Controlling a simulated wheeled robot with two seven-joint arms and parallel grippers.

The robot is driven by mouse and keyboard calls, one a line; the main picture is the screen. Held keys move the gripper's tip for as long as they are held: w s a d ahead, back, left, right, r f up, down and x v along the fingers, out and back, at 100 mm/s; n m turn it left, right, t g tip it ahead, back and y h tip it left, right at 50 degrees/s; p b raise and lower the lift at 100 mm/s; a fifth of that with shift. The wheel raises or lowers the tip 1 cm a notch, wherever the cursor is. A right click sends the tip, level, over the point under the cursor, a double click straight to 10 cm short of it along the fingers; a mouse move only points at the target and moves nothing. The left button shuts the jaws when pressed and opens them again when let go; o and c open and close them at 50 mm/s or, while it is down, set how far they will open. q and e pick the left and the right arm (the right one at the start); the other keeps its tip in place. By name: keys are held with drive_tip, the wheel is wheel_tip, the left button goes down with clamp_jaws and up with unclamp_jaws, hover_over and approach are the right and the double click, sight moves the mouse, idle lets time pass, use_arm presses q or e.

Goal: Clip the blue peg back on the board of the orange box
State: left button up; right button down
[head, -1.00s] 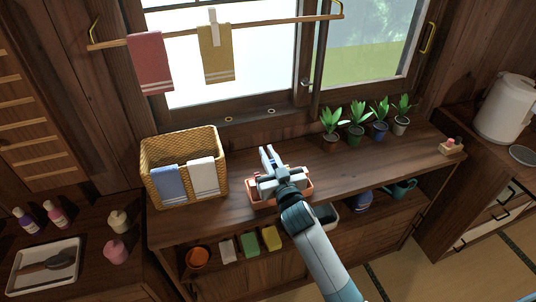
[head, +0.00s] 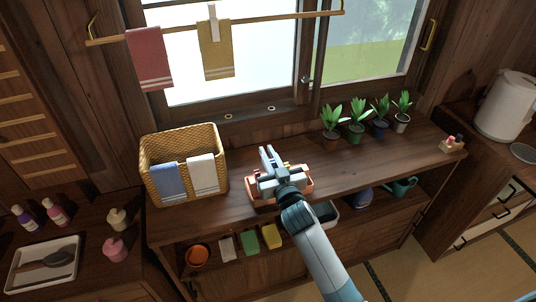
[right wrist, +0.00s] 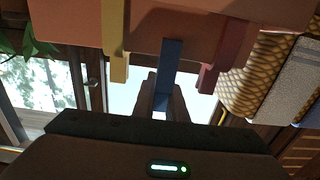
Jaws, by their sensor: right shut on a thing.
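The orange box (head: 299,190) stands on the wooden counter below the window, partly hidden by my right gripper (head: 270,158). In the right wrist view the box's board (right wrist: 200,18) fills the top. A yellow peg (right wrist: 117,50) and a dark red peg (right wrist: 222,65) sit on its edge. My right gripper (right wrist: 165,98) is shut on the blue peg (right wrist: 168,62). The peg is between these two pegs, with one end overlapping the board's edge. I cannot tell whether it is clipped on. My left gripper is not in view.
A wicker basket (head: 152,187) with two cloths stands left of the box. Several potted plants (head: 357,120) stand to the right by the window. A towel rail (head: 270,24) hangs above. The counter (head: 375,165) is clear right of the box.

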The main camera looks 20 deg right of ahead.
drive_tip(key=shift+s+d+f+b, duration=0.1)
drive_tip(key=shift+d+f+b, duration=0.1)
drive_tip(key=shift+f+b, duration=0.25)
drive_tip(key=shift+d+f+b, duration=0.2)
drive_tip(key=shift+f+b, duration=0.05)
drive_tip(key=shift+f, duration=0.3)
idle(0.5)
drive_tip(key=shift+f+b, duration=0.55)
drive_tip(key=shift+f, duration=0.25)
idle(0.5)
drive_tip(key=c, duration=1.2)
unclamp_jaws()
drive_tip(key=shift+r, duration=0.1)
drive_tip(key=shift+w+a+r+p, duration=0.1)
drive_tip(key=shift+a+r+p, duration=0.15)
drive_tip(key=shift+r+p, duration=0.85)
drive_tip(key=shift+w+a+r+p, duration=0.1)
drive_tip(key=shift+a+r+p, duration=0.15)
drive_tip(key=shift+r+p, duration=0.8)
drive_tip(key=shift+a+r+p, duration=0.25)
drive_tip(key=shift+r+p, duration=0.75)
drive_tip(key=shift+r, duration=0.1)
